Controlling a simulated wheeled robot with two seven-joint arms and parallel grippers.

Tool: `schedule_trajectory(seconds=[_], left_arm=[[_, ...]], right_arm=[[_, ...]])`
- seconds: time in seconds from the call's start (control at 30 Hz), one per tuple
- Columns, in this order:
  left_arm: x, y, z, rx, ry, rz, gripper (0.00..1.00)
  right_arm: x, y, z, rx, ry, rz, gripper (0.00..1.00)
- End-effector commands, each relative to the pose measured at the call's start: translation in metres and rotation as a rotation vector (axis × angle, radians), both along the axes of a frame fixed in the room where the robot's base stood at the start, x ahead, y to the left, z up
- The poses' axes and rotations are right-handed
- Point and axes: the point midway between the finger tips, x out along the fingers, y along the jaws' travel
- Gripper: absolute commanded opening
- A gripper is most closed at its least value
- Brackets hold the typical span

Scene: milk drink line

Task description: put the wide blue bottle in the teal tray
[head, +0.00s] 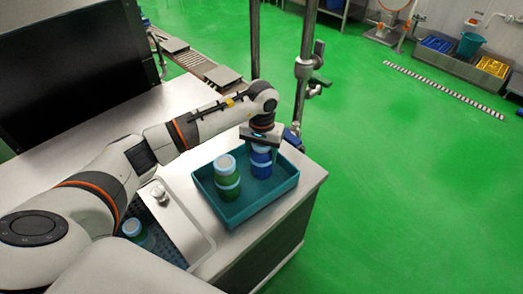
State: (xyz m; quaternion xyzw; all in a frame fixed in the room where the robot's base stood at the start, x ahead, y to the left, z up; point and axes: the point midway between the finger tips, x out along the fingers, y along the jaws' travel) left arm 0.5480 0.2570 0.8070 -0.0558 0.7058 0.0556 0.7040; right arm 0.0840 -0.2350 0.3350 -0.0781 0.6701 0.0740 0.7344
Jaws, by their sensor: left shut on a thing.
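The teal tray (250,211) sits on the pale counter near its right corner. The wide blue bottle (261,169) is inside the tray's outline, toward its back side, and looks upright. My left gripper (261,146) points down from above and is shut on the top of this bottle, hiding part of it. I cannot tell whether the bottle's base touches the tray floor. My right gripper is not in view.
Another pale-lidded bottle (133,228) stands lower left, by a metal-edged recess. A vertical metal post (304,70) rises behind the tray. A dark panel (75,70) stands at left.

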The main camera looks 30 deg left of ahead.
Motion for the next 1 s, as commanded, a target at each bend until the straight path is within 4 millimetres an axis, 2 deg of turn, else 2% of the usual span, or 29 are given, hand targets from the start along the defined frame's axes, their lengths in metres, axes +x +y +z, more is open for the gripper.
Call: schedule_trajectory(seconds=[0.37, 0.4, 0.5, 0.83, 1.0], left_arm=[[0.001, 0.000, -0.005, 0.000, -0.004, 0.000, 0.25], [0.001, 0.000, -0.004, 0.000, -0.002, 0.000, 0.65], [0.000, 0.000, -0.004, 0.000, -0.002, 0.000, 0.82], [0.000, 0.000, -0.001, -0.001, -0.001, 0.000, 0.82], [0.002, 0.001, 0.017, 0.001, -0.006, -0.001, 0.82]], right_arm=[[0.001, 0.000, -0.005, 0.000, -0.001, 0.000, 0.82], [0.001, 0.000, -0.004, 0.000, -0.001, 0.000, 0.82], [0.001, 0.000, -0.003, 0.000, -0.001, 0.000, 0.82], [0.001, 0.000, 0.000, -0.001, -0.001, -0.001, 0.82], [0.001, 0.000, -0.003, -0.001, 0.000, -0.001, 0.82]])
